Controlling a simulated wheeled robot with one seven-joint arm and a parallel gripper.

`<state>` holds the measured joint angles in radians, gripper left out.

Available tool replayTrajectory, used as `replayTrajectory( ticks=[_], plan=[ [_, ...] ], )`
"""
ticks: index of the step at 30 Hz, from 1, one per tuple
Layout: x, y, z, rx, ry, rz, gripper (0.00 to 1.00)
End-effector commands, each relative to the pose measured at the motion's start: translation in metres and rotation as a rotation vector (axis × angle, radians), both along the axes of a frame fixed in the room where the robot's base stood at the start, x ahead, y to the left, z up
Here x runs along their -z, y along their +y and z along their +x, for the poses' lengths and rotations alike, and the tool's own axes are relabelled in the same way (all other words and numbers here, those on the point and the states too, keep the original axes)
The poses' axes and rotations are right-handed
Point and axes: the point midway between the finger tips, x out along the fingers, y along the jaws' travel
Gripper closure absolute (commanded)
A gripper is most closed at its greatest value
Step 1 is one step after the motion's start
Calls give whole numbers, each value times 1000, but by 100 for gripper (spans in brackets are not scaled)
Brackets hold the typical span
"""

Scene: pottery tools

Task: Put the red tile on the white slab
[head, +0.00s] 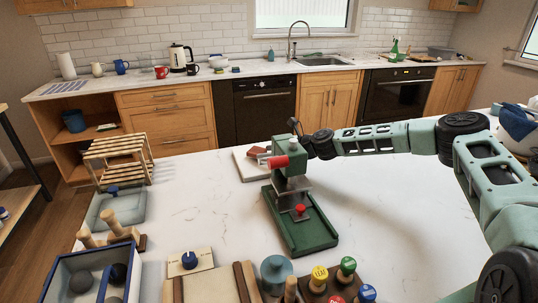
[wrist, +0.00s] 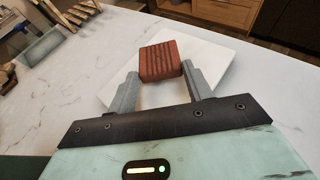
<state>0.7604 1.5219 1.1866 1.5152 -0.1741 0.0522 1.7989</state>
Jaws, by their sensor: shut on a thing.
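The red tile (wrist: 160,61) is a ribbed, brick-coloured block held between the two fingertips of my gripper (wrist: 160,86) in the wrist view. The white slab (wrist: 215,62) lies flat behind and beneath it on the table. The tile overlaps the slab in this view; I cannot tell whether it touches it. In the head view the tile (head: 256,151) shows small over the slab (head: 245,170), behind a green press. The press partly hides my gripper and the slab there.
The green press (head: 321,228) with a red handle stands close in front of the slab. A wooden rack (head: 118,160) and a grey tray (head: 128,208) are at the left. Stampers (head: 347,268) and a blue box (head: 65,268) line the near edge. The table right of the press is clear.

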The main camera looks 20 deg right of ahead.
Motion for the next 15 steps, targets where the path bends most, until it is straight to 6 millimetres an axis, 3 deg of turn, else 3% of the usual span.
replayTrajectory(
  ticks=[4, 15],
  plan=[
    [14, 0, 0, 0, 0, 1, 74],
    [20, 0, 0, 0, -1, -1, 74]
  ],
)
